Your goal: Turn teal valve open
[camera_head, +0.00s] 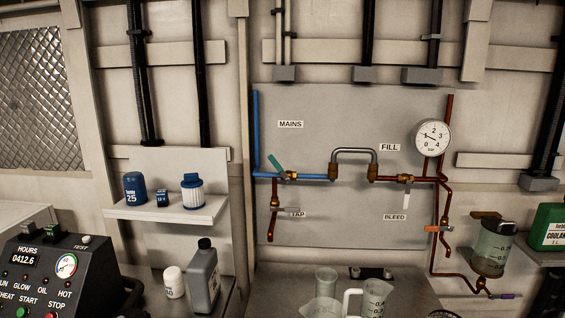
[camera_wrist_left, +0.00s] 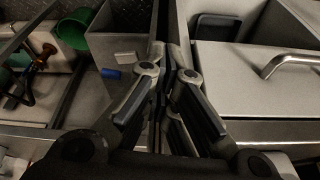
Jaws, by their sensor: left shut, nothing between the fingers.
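The teal valve handle (camera_head: 275,163) is on the blue mains pipe (camera_head: 314,177), below the MAINS label. Its lever tilts up and to the left from the brass valve body (camera_head: 289,176), at a slant to the level pipe. My left gripper (camera_wrist_left: 167,75) shows only in the left wrist view, shut and empty. It points at grey boxes and a drawer, and the teal handle does not show there. Neither gripper shows in the head view, so nothing of mine is seen touching the handle.
A white lever (camera_head: 407,194) and an orange lever (camera_head: 438,228) sit on the copper pipes at right. A pressure gauge (camera_head: 432,137) is above them. A shelf (camera_head: 168,212) with filters is at left. Jugs (camera_head: 370,298) stand below the panel. A drawer handle (camera_wrist_left: 290,62) is at right in the wrist view.

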